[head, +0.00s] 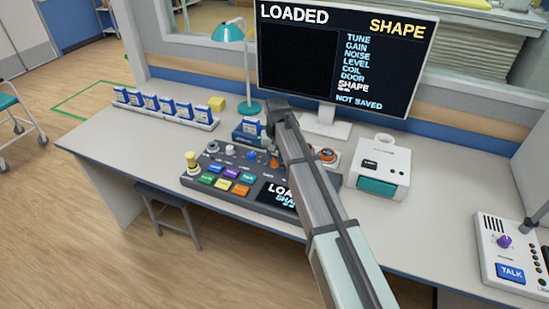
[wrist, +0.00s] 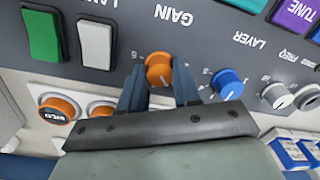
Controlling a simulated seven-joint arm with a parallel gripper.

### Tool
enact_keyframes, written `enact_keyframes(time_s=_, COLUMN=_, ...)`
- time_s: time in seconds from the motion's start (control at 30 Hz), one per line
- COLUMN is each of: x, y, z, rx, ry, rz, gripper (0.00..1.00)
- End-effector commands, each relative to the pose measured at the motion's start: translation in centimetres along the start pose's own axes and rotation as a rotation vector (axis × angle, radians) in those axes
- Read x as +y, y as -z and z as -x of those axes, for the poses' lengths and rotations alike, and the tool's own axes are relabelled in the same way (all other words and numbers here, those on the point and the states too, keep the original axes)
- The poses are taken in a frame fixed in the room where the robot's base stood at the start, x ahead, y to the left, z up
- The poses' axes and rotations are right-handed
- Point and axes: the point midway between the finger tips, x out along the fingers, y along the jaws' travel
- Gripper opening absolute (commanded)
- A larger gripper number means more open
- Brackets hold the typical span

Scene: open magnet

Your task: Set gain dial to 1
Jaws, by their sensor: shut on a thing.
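The gain dial (wrist: 158,68) is an orange knob on the dark console, below the upside-down GAIN label in the wrist view. My gripper (wrist: 159,78) is shut on it, with one blue finger on each side. A pale mark shows on the knob's lower part; small numerals stand around it but are too blurred to read surely. In the head view a bit of orange (head: 274,161) shows beside my arm's end, and my arm hides much of that part of the console (head: 238,197).
A blue dial (wrist: 228,84) and white knobs (wrist: 277,95) sit right of the gripper; green and white switches (wrist: 95,44) and orange buttons (wrist: 60,107) sit left. The monitor (head: 335,60) reads LOADED, SHAPE and NOT SAVED. A white device (head: 380,170) stands right of the console.

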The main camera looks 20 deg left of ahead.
Motion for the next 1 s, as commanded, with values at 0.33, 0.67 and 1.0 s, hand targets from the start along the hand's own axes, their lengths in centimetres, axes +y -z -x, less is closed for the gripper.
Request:
enact_keyframes(time_s=0.33, x=0.00, y=0.03, z=0.00, rx=-0.013, ry=0.001, rz=0.327, gripper=0.01)
enact_keyframes(time_s=0.67, x=-0.02, y=0.04, z=0.00, rx=-0.025, ry=0.000, rz=0.634, gripper=0.01)
enact_keyframes(time_s=1.0, x=-0.04, y=0.04, z=-0.01, rx=-0.034, ry=0.000, rz=0.876, gripper=0.01)
